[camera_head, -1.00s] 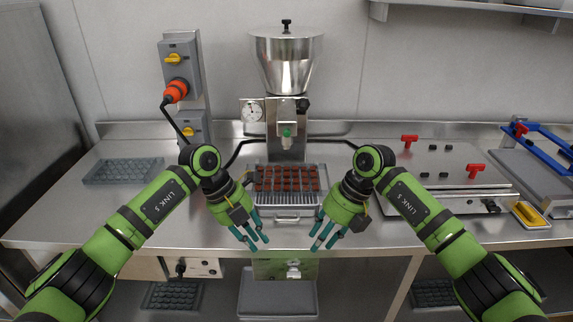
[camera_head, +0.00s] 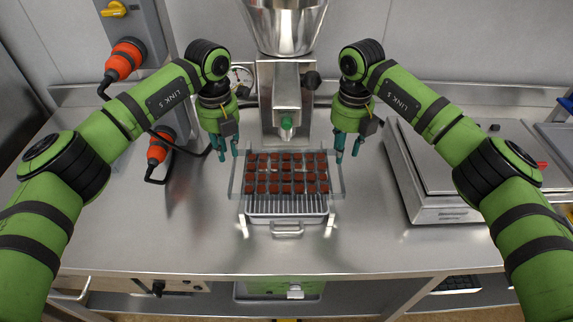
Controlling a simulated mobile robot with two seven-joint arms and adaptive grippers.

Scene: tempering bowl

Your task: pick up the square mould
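The square mould (camera_head: 336,184) is a clear plate with rows of reddish-brown square cavities. It lies flat over a ribbed metal grate (camera_head: 287,207), below the nozzle of the steel machine. My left gripper (camera_head: 228,155) points down just outside the mould's far left corner. My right gripper (camera_head: 347,156) points down just outside its far right corner. Both have their teal fingers apart and hold nothing that I can see. I cannot tell whether any fingertip touches the mould.
The steel machine with its hopper (camera_head: 284,22) and green-tipped nozzle (camera_head: 287,124) stands right behind the mould. A flat metal unit (camera_head: 442,205) is on the right. Orange plugs with black cables (camera_head: 125,60) are on the left. The table front is clear.

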